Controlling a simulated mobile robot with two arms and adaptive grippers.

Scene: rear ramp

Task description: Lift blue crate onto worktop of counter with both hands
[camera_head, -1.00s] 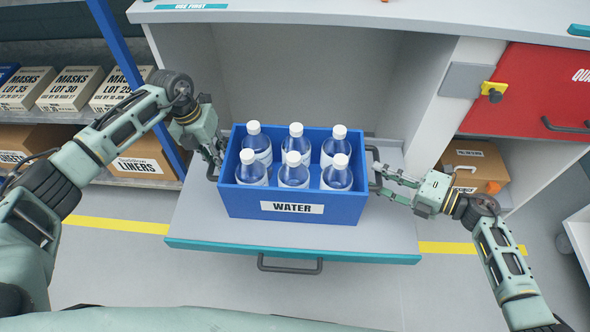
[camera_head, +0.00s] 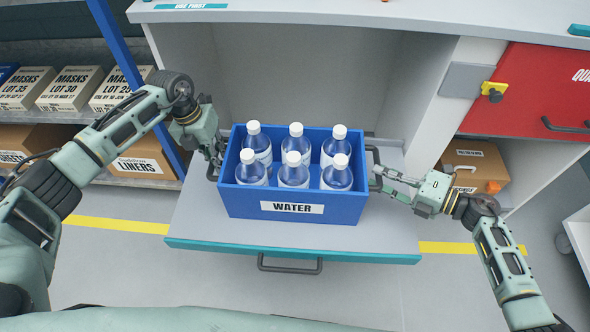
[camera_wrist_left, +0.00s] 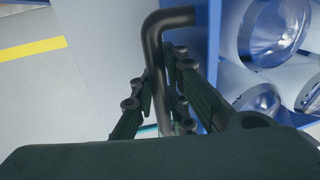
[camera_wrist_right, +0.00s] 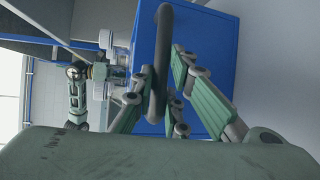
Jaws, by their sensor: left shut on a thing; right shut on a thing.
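The blue crate (camera_head: 245,203) with a WATER label holds several capped bottles (camera_head: 293,170). It sits on the pulled-out shelf (camera_head: 390,230) of the counter, below the worktop (camera_head: 440,20). My left gripper (camera_head: 218,160) is shut on the crate's left handle, a dark bar (camera_wrist_left: 153,70) that passes between its fingers in the left wrist view. My right gripper (camera_head: 378,178) is shut on the right handle (camera_wrist_right: 162,60), which shows between its fingers in the right wrist view. The crate looks level.
A shelf at left holds MASKS boxes (camera_head: 65,90) and a LINERS carton (camera_head: 145,165). A blue post (camera_head: 125,55) stands near my left arm. A red panel (camera_head: 530,90) and a cardboard box (camera_head: 470,165) are at right. A yellow line (camera_head: 120,225) crosses the floor.

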